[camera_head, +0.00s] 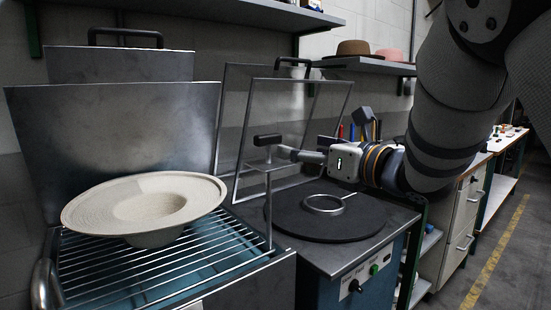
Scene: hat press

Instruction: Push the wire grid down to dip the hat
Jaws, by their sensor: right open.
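A cream wide-brimmed hat (145,203) lies crown down on the wire grid (215,252). The grid covers a steel basin with a blue-green inside showing between the wires. A thin upright post rises from the grid's right side to a black handle (267,140). My right gripper (288,153) is open, just right of the handle and pointing left at it. I cannot tell whether its fingers touch the post. My left gripper is not in view.
Raised steel lids (120,130) stand behind the basin. To the right is a press with a round dark plate (330,218), a metal ring (322,204) and a tilted open frame (297,130). Hats (353,48) sit on a back shelf. The floor at right is clear.

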